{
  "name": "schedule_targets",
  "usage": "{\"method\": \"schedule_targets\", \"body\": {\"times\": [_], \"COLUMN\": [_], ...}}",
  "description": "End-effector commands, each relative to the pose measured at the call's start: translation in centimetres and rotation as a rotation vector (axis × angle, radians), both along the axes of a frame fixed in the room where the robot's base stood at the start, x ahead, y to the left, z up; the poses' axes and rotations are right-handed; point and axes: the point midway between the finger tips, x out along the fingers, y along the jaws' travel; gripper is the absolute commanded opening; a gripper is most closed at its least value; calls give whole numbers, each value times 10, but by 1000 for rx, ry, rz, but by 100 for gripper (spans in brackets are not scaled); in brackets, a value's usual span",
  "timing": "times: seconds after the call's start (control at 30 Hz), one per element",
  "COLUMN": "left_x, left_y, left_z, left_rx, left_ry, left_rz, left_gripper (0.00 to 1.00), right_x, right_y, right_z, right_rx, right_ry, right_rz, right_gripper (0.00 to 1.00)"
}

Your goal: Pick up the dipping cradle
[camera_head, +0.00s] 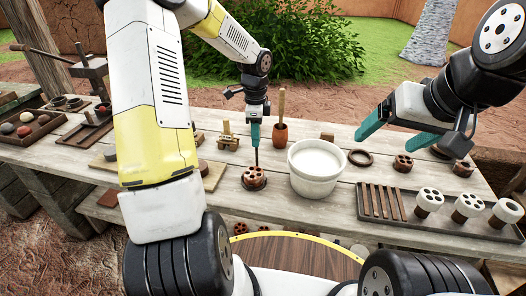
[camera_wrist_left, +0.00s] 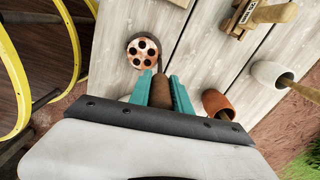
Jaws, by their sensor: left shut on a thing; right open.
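The dipping cradle (camera_head: 254,179) is a reddish-brown round holder with several holes and a thin upright rod. It stands or hangs at the table's middle, left of the white bucket; I cannot tell whether it touches the table. My left gripper (camera_head: 256,134) is above it, shut on the top of its handle. In the left wrist view, the teal fingers (camera_wrist_left: 160,88) close on both sides of the brown handle (camera_wrist_left: 161,94), with the holed disc (camera_wrist_left: 144,52) beyond. My right gripper (camera_head: 395,128) is open and empty above the table's right side.
The white bucket (camera_head: 315,168) with pale liquid stands close right of the cradle. A terracotta cup (camera_head: 280,136) with a wooden stick is behind. A dark ring (camera_head: 360,158) and a holed brown piece (camera_head: 403,163) lie right. A dark slotted rack (camera_head: 382,204) is at front right.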

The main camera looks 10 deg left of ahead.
Motion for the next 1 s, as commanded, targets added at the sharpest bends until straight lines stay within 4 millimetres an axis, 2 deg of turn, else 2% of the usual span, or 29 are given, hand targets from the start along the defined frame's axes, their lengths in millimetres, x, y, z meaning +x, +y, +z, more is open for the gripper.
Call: {"method": "schedule_targets", "body": {"times": [0.37,0.73,1.0], "left_x": [1,1,-33], "left_y": [0,0,-9], "left_z": [7,38,40], "left_rx": [0,0,2], "left_ry": [-3,-3,-2], "left_rz": [0,-1,-2], "left_gripper": [0,0,0], "right_x": [0,0,0], "right_y": [0,0,0], "right_z": [0,0,0], "right_rx": [0,0,0], "right_ry": [0,0,0], "right_rz": [0,0,0], "right_gripper": [85,85,85]}}
